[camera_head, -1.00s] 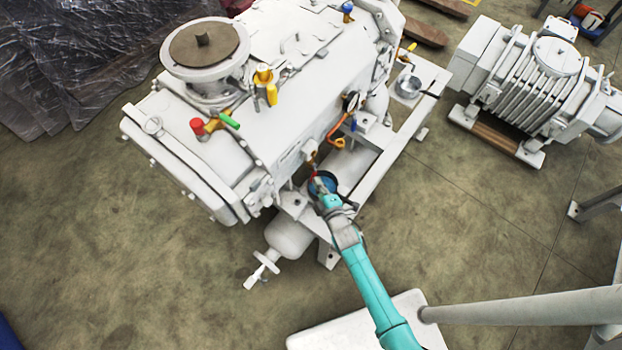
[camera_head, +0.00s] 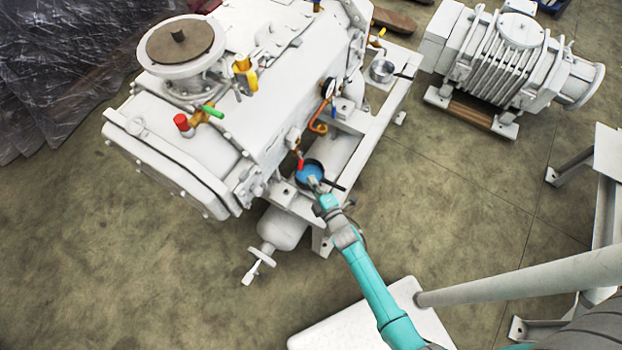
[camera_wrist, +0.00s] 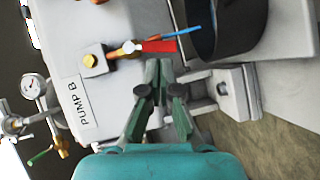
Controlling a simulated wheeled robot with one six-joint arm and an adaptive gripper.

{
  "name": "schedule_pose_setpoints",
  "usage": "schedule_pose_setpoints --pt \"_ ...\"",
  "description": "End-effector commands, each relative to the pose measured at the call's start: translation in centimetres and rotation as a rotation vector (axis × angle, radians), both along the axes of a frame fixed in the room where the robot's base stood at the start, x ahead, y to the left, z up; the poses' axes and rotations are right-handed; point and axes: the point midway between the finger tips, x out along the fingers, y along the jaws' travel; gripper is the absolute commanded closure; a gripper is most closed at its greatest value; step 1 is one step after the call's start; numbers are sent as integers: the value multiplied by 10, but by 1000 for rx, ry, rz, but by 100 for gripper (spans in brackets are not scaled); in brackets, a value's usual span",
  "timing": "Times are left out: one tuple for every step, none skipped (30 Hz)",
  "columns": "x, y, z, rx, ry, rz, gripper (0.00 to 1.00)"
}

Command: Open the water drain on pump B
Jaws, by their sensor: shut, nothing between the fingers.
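Pump B is the large pale grey machine (camera_head: 235,130), with its "PUMP B" label (camera_wrist: 80,108) in the wrist view. A small brass valve (camera_wrist: 128,48) with a red lever handle (camera_wrist: 158,46) sticks out of its side. In the wrist view the lever points right, toward a black bucket (camera_wrist: 240,35). In the head view the red handle (camera_head: 300,165) is at the rim of this bucket, whose inside shows blue. My gripper (camera_wrist: 160,68) is shut and empty, its fingertips just below the red handle in the wrist view. Whether they touch it I cannot tell.
A blue lever (camera_wrist: 182,33) lies by the bucket. A pressure gauge (camera_wrist: 32,86) and a green-handled valve (camera_wrist: 42,156) are at the left. An orange hook-shaped pipe (camera_head: 318,127) is close by. Another grey machine (camera_head: 515,70) stands at the right, with open floor between.

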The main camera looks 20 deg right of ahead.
Motion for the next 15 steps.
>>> schedule_pose_setpoints --pt "-6 0 1 0 -1 0 100" --pt "-10 0 2 0 0 0 100" --pt "-15 0 3 -1 -1 0 100" --pt "-20 -1 3 -1 0 -1 100" --pt "-24 -1 4 -1 0 -1 100" --pt "-30 -1 5 0 -1 -1 100" --pt "-35 -1 5 0 0 -1 100" --pt "-40 -1 6 0 1 -2 100" --pt "-46 -2 7 -1 0 -2 100" --pt "-52 -2 8 0 1 -2 100" --pt "-56 -2 9 0 0 -2 100" --pt "-62 -2 10 0 0 -1 100" --pt "-66 -2 10 0 0 -1 100" --pt "-69 -2 11 0 0 -1 100" --pt "-73 -2 12 0 -2 -1 100"
